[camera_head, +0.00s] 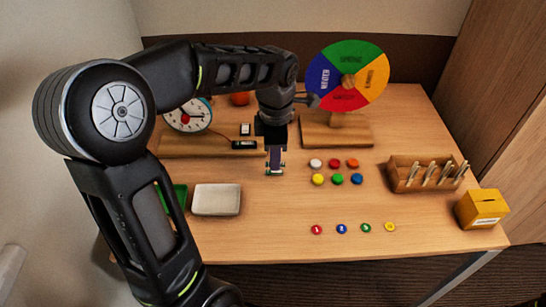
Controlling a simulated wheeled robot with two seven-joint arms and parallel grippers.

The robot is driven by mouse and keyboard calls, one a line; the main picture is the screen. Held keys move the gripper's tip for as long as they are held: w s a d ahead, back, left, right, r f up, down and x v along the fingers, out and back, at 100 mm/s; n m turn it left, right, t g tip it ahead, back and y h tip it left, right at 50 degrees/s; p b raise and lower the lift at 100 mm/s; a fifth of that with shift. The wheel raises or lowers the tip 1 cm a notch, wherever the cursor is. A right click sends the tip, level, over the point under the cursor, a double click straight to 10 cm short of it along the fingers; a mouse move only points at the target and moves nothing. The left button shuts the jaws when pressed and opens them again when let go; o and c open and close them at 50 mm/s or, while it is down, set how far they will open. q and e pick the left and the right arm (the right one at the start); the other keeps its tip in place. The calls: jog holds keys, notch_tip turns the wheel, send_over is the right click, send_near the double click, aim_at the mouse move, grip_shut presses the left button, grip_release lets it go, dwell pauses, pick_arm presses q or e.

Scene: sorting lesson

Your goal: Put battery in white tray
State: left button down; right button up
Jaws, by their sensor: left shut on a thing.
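My left gripper (275,171) is over the middle of the table, pointing down. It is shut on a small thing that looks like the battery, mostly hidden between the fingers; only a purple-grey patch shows. The white tray (216,199) is a shallow, rounded rectangle on the table, to the left of the gripper and nearer the front. It looks empty. My right gripper is not in view.
A green tray (180,193) is partly hidden behind my left arm. A dial on a wooden base (185,147) and a coloured wheel (348,76) stand behind. Coloured discs (337,179), a wooden rack (405,177) and a yellow box (482,209) lie right.

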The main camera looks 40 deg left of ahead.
pick_arm(q)
jog(key=w+d+f+m, duration=0.1)
jog(key=w+d+m, duration=0.2)
jog(key=m, duration=0.5)
jog(key=w+d+f+m, duration=0.2)
jog(key=w+d+m, duration=0.1)
jog(key=m, duration=0.4)
jog(key=w+d+f+m, duration=0.1)
jog(key=w+d+m, duration=0.2)
jog(key=d+m, duration=0.2)
jog(key=shift+w+d+f+m, duration=0.15)
jog(key=shift+w+f+m, duration=0.05)
jog(key=shift+m, duration=0.7)
jog(key=shift+w+d+f+m, duration=0.15)
jog(key=shift+w+m, duration=0.05)
jog(key=shift+m, duration=0.7)
jog(key=shift+w+d+f+m, duration=0.15)
jog(key=shift+d+m, duration=0.25)
jog(key=shift+m, duration=0.4)
